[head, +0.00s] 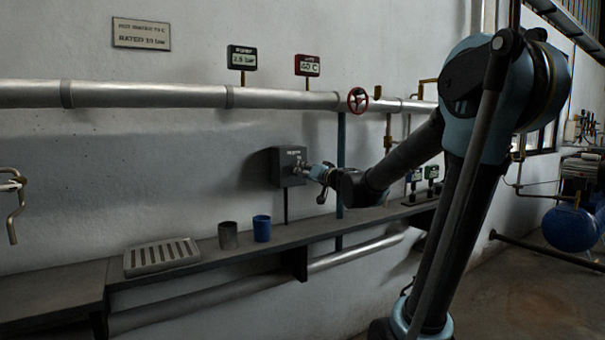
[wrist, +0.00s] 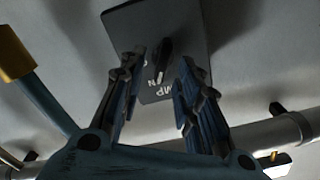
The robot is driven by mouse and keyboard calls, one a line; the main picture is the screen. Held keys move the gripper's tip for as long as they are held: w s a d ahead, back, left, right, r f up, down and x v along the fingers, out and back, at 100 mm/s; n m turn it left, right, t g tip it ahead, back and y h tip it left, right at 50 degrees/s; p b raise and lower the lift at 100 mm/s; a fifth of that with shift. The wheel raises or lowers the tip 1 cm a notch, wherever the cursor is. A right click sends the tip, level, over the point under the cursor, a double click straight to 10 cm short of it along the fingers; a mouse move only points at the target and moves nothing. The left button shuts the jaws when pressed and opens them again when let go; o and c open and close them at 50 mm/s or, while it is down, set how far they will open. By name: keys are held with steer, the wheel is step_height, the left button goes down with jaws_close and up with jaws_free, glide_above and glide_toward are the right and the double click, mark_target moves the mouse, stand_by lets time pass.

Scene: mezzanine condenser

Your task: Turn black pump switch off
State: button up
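The pump switch is a dark box (head: 276,168) on the wall above the shelf. In the wrist view its dark grey face plate (wrist: 185,30) carries white lettering, partly legible as "MP" and "N". A black knob with a pale mark (wrist: 160,62) stands out from the plate. My gripper (wrist: 155,68) is open, with one finger on each side of the knob; I cannot tell whether either touches it. In the head view my gripper (head: 306,170) is at the right part of the switch box front.
A silver pipe (head: 150,95) with a red valve wheel (head: 358,100) runs above. Below, a shelf (head: 205,258) carries a ridged tray (head: 161,257), a grey cup (head: 228,236) and a blue cup (head: 262,229). A blue vertical pipe (head: 340,150) stands behind my arm.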

steer(key=shift+x, duration=1.65)
jaws_close()
